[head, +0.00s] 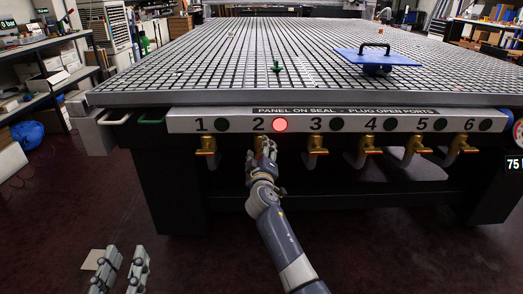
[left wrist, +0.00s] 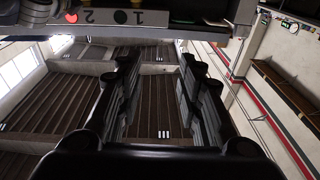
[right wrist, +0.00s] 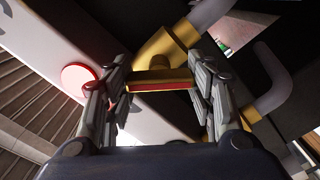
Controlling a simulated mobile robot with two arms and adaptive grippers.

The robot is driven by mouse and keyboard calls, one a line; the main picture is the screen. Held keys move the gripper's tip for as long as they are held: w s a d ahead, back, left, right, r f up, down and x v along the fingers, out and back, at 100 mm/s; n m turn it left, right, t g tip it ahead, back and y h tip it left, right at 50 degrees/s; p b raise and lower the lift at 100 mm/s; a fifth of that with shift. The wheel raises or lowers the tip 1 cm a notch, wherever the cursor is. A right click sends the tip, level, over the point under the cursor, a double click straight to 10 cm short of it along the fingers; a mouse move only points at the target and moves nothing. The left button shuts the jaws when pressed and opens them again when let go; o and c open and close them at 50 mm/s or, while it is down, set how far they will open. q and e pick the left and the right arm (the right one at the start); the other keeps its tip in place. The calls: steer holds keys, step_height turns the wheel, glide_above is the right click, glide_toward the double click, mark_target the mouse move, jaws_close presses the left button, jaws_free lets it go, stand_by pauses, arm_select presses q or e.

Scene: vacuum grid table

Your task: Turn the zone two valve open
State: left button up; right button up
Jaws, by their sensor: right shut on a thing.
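The zone two valve (head: 264,142) is brass and sits under the label 2 on the table's front panel (head: 185,125). My right gripper (head: 265,150) covers much of it in the head view. In the right wrist view, the valve handle (right wrist: 160,80), brass with a red strip, lies between the fingers of my right gripper (right wrist: 160,100), which is shut on it. The zone two lamp (head: 280,125) glows red; it also shows in the right wrist view (right wrist: 78,77). My left gripper (head: 120,268) is low at the left, open and empty, away from the panel.
Other brass valves, such as zone one (head: 206,145) and zone three (head: 317,145), flank it under dark lamps. A blue plate with a black handle (head: 345,55) and a small green plug (head: 277,67) are on the grid table (head: 200,80). Open floor lies in front.

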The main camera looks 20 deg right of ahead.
steer(key=n+p, duration=0.2)
steer(key=n, duration=0.5)
steer(key=shift+a, duration=0.1)
arm_select(q)
steer(key=s+a+f+g+y, duration=0.1)
steer(key=s+f+g, duration=0.1)
steer(key=f, duration=0.4)
steer(key=s+a+f+g+y, duration=0.1)
steer(key=s+f+g, duration=0.1)
steer(key=f+g, duration=0.3)
steer(key=shift+a+f, duration=0.35)
steer(key=shift+f, duration=0.35)
arm_select(e)
steer(key=shift+f+n, duration=0.15)
steer(key=shift+n, duration=0.45)
steer(key=o, duration=1.1)
steer(key=v, duration=1.2)
